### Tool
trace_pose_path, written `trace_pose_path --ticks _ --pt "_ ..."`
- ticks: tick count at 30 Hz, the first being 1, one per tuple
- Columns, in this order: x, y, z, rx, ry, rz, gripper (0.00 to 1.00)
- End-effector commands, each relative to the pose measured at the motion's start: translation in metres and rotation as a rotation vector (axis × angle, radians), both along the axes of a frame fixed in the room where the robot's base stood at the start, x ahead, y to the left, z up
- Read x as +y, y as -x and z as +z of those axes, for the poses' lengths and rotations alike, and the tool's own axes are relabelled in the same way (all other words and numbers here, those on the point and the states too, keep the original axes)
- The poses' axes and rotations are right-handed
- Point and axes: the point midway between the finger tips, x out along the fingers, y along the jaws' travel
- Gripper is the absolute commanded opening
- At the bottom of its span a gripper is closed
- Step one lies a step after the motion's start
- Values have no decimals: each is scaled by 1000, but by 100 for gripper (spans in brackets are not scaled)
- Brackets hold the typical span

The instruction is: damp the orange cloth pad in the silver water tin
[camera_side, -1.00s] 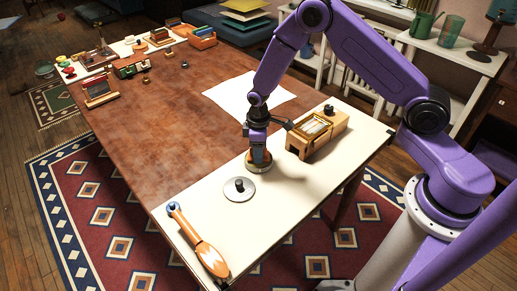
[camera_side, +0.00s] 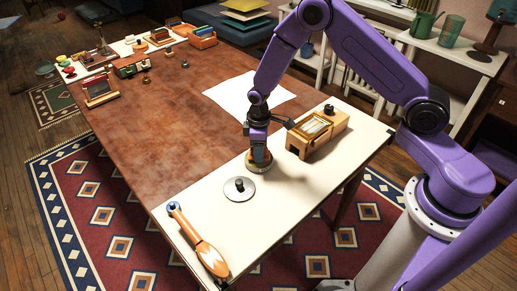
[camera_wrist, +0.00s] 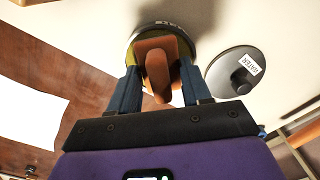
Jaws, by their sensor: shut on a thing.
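The orange cloth pad (camera_wrist: 158,45) is between the two fingers of my gripper (camera_wrist: 160,72) in the wrist view, held by its upright orange grip. The pad is at the mouth of the round silver water tin (camera_wrist: 134,39), whose rim shows around it. How deep the pad sits and any water are hidden. In the side view my gripper (camera_side: 259,150) points down at the tin (camera_side: 258,168) on the white board. The tin's round lid, with a dark knob and a WATER label (camera_wrist: 249,64), lies beside it and also shows in the side view (camera_side: 238,194).
A wooden box with a framed top (camera_side: 317,130) stands right of my gripper. White paper (camera_side: 245,98) lies behind on the brown tabletop (camera_side: 165,125), whose middle is clear.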

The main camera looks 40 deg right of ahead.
Motion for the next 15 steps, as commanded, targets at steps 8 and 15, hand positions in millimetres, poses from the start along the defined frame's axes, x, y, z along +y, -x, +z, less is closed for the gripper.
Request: trace_pose_path --ticks 8,15 --pt "1 -1 21 -5 -2 0 24" --pt "1 -2 38 -6 -1 0 24"
